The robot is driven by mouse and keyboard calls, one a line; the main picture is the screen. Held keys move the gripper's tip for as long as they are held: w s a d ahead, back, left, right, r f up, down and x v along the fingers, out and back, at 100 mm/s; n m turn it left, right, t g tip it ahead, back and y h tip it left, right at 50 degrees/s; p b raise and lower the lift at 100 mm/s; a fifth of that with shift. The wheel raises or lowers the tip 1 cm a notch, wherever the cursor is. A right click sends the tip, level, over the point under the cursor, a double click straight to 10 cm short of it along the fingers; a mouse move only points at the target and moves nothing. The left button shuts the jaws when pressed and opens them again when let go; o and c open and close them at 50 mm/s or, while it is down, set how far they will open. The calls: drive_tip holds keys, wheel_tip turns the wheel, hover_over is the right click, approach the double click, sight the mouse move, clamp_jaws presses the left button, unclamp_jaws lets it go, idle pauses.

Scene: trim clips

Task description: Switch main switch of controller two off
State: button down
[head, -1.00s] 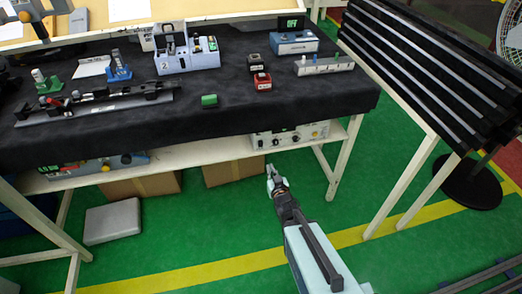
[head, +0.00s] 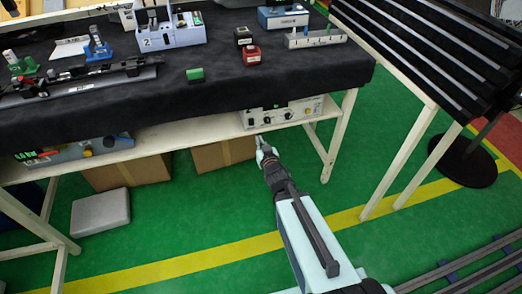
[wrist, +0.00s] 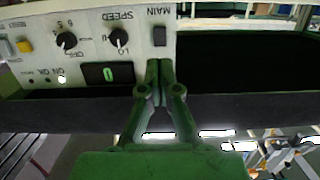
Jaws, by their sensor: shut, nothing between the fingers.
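A light-coloured controller (head: 285,113) stands on the shelf under the table, at the right. The switch's on or off position cannot be told. A small dark display (wrist: 107,74) shows a green 0. My gripper (head: 260,141) is in front of the shelf at this controller's left end. In the wrist view my gripper (wrist: 160,66) is shut and empty, its fingertips just below the switch in the picture; contact cannot be told.
Another controller (head: 80,150) stands at the shelf's left. The white shelf edge (head: 190,144) runs beneath both. Cardboard boxes (head: 222,155) sit below. A table leg (head: 340,135) stands right of my gripper. Green floor is free in front.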

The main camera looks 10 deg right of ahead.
sight(252, 124)
drive_tip(key=w, duration=0.3)
drive_tip(key=w+f+b, duration=0.1)
drive_tip(key=w, duration=0.2)
drive_tip(key=w+b, duration=0.1)
drive_tip(key=w, duration=0.2)
drive_tip(key=shift+w+a+f, duration=0.2)
drive_tip(key=shift+w+f, duration=0.05)
drive_tip(key=shift+w, duration=0.15)
drive_tip(key=shift+f+b, duration=0.1)
drive_tip(key=shift+b, duration=0.2)
